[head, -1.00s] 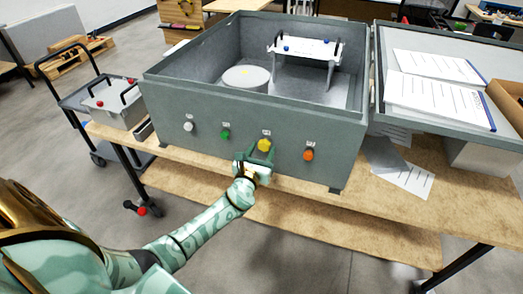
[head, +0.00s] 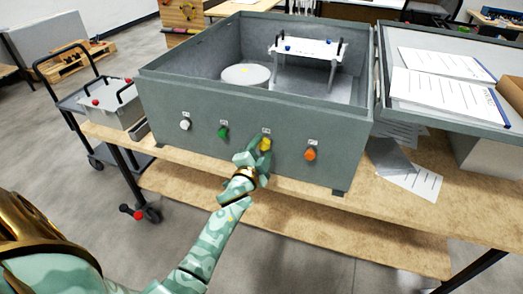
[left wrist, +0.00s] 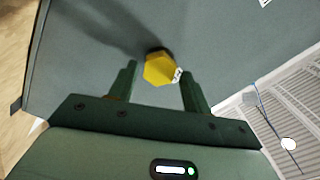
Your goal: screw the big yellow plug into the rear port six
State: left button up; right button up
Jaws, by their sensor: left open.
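The big yellow plug (head: 265,144) sits at a port on the front wall of the grey analyser case (head: 180,103), third from the left in a row with a white, a green and an orange plug. In the left wrist view its yellow hexagonal head (left wrist: 159,68) lies just beyond and between my finger tips. My left gripper (head: 256,157) is open in front of the plug, and its fingers also show apart in the left wrist view (left wrist: 158,80). I cannot tell whether they touch the plug. My right gripper is not in view.
The white plug (head: 185,124), green plug (head: 223,132) and orange plug (head: 310,153) are on the same wall, the latter two either side of my gripper. The case stands on a wooden table (head: 400,207). A cart (head: 75,98) is at the left.

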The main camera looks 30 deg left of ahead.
pick_arm(q)
jog(key=shift+f, duration=0.1)
grip_shut()
jog(key=m+b, duration=0.1)
jog(key=m, duration=0.2)
jog(key=shift+f, duration=0.15)
jog(key=m, duration=0.5)
jog(key=shift+m, duration=0.4)
jog(key=m, duration=0.5)
jog(key=shift+a+r, duration=0.15)
jog(key=shift+r, duration=0.05)
jog(key=m+p, duration=0.2)
jog(key=m, duration=0.5)
jog(key=shift+r, duration=0.15)
jog(key=m, duration=0.1)
jog(key=m+p, duration=0.1)
jog(key=m, duration=0.1)
jog(key=shift+f, duration=0.3)
grip_release()
